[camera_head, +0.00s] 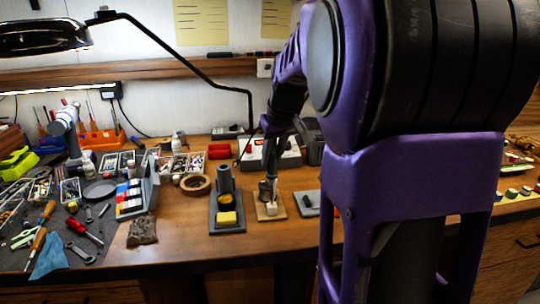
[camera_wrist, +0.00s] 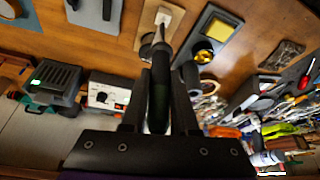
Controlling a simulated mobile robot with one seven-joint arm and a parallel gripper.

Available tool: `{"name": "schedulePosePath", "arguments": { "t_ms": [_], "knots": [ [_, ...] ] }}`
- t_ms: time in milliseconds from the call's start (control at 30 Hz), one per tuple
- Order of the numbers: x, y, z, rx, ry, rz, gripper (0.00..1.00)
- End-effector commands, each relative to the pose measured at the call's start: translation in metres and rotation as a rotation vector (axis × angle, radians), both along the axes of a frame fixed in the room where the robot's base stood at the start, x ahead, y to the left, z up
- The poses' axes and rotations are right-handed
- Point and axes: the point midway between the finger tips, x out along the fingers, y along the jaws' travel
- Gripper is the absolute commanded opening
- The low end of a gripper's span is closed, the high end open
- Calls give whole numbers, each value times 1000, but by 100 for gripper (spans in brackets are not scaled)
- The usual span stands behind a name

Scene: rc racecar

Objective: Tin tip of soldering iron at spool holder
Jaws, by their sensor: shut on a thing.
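My gripper (camera_head: 270,140) is shut on the soldering iron, whose dark handle (camera_wrist: 158,100) lies between the fingers in the wrist view. The iron's metal tip (camera_wrist: 159,33) points away from the gripper, down toward the spool holder. The spool holder is a small wooden base (camera_head: 268,212) with a pale block on it, also in the wrist view (camera_wrist: 170,17). The tip appears at or just beside the pale block; I cannot tell whether they touch. The iron stand (camera_head: 224,186), with a yellow sponge (camera_head: 227,218), is left of the spool holder.
The soldering station (camera_head: 285,155) with a dial (camera_wrist: 107,97) stands behind the spool holder. A grey plate (camera_head: 308,204) lies to its right. A brown tape ring (camera_head: 195,184) and a cluttered dark mat (camera_head: 90,240) with tools are to the left. The front bench strip is clear.

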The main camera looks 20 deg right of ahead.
Motion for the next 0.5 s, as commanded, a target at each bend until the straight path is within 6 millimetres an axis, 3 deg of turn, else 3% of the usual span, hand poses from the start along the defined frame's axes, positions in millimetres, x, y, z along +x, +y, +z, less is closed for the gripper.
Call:
{"name": "schedulePosePath", "arguments": {
  "t_ms": [233,500],
  "knots": [
    [0,0,3,0,1,0,0],
    [0,0,25,0,-1,0,0]
  ]
}}
